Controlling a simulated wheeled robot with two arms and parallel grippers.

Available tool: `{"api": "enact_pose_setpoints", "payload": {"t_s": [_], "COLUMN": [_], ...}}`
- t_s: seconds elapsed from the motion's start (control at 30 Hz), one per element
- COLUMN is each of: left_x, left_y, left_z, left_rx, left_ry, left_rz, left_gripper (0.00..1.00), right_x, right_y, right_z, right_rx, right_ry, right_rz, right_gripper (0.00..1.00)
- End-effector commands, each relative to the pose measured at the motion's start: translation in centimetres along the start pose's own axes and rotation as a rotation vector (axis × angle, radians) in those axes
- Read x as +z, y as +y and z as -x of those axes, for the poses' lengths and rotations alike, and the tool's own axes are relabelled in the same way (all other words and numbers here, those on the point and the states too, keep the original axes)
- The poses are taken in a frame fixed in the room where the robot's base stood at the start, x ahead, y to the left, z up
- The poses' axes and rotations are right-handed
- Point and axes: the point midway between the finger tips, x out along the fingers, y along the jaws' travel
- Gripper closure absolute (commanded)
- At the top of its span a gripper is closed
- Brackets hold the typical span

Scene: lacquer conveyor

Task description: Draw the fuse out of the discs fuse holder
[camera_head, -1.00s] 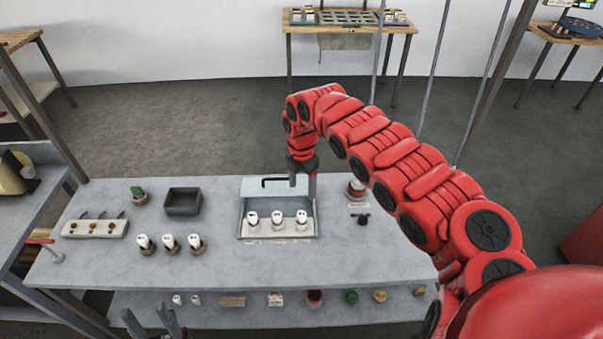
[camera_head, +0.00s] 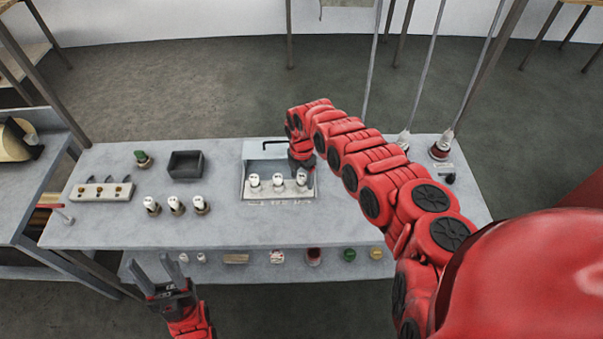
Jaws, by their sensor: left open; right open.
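An open grey box (camera_head: 246,190) with a raised lid stands mid-table. Three white fuses (camera_head: 278,181) stand in a row in it, upright in holders. Labels below them are too small to read, so I cannot tell which holder is the discs one. My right gripper (camera_head: 302,176) points down at the rightmost fuse (camera_head: 302,181), close above or behind it; its fingers are mostly hidden, and I cannot tell if they touch. My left gripper (camera_head: 159,266) is open and empty in front of the table, at the lower left.
Left of the box are three more white-topped fuses (camera_head: 175,205), a black tray (camera_head: 186,165), a green-topped piece (camera_head: 143,159) and a strip with several knobs (camera_head: 102,191). Small items line the lower shelf (camera_head: 330,257).

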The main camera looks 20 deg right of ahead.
Motion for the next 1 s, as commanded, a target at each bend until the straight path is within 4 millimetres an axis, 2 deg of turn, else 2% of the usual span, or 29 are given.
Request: {"api": "enact_pose_setpoints", "payload": {"t_s": [0.13,0.53,0.63,0.67,0.83,1.0], "left_x": [0.00,0.00,0.00,0.00,0.00,0.00], "left_y": [0.00,0.00,0.00,0.00,0.00,0.00], "left_z": [0.01,0.01,0.01,0.01,0.00,0.00], "left_rx": [0.000,0.000,0.000,0.000,0.000,0.000], "left_ry": [0.000,0.000,0.000,0.000,0.000,0.000], "left_rz": [0.000,0.000,0.000,0.000,0.000,0.000], "left_gripper": [0.50,0.50,0.50,0.50,0.50,0.50], "right_x": [-0.02,-0.04,-0.04,-0.04,-0.05,-0.05], "right_y": [0.00,0.00,0.00,0.00,0.00,0.01], "right_z": [0.01,0.01,0.02,0.02,0.02,0.02], "right_rx": [0.000,0.000,0.000,0.000,0.000,0.000], "right_ry": [0.000,0.001,0.001,0.001,0.001,0.001], "right_rz": [0.000,0.000,0.000,0.000,0.000,0.000], "right_gripper": [0.28,1.00,1.00,0.68,0.98,1.00]}}
